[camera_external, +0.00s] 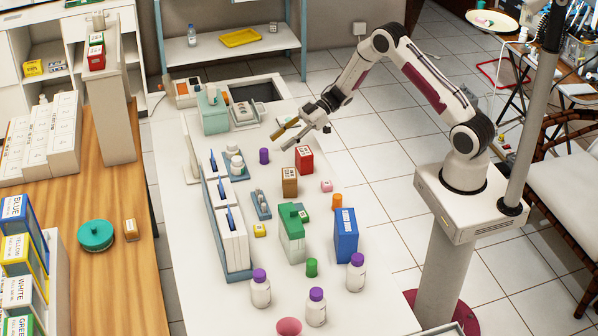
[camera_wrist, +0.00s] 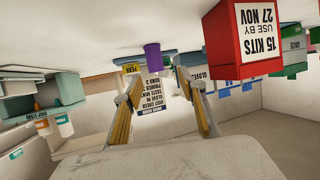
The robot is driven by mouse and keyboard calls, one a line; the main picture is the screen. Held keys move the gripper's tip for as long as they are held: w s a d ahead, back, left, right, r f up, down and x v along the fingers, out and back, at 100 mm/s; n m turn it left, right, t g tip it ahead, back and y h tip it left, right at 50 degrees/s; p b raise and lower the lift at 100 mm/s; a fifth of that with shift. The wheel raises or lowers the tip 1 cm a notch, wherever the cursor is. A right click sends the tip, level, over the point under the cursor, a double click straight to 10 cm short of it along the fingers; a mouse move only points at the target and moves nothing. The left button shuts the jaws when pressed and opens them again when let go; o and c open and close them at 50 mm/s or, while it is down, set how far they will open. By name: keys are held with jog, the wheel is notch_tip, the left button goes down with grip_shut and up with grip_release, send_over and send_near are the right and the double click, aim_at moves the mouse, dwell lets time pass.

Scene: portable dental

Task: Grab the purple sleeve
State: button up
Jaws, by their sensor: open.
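The purple sleeve (camera_external: 264,156) is a small upright cylinder on the white table. It stands left of the red box in the external view. My gripper (camera_external: 281,142) is open and empty, above and to the right of the sleeve in that picture, apart from it. In the wrist view, which is upside down, the sleeve (camera_wrist: 153,57) appears beyond and between the two fingers of my gripper (camera_wrist: 158,83), slightly left of their middle. Nothing is between the fingers.
A red box (camera_external: 304,160) marked "15 KITS" stands close to the right; it is large in the wrist view (camera_wrist: 243,45). A brown box (camera_external: 289,182), a white bottle (camera_external: 236,164) and a grey holder (camera_external: 261,204) stand nearby. Bare tabletop lies around the sleeve.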

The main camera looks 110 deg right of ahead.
aim_at(264, 150)
dwell(0.4)
jog(key=shift+x, duration=1)
jog(key=shift+w+f, duration=0.1)
jog(key=shift+w, duration=0.1)
jog(key=shift+w, duration=0.1)
jog(key=shift+d+x, duration=0.15)
jog(key=shift+x, duration=1.15)
jog(key=shift+d+x, duration=0.2)
jog(key=shift+x, duration=1.05)
jog(key=shift+w, duration=0.15)
jog(key=c, duration=0.8)
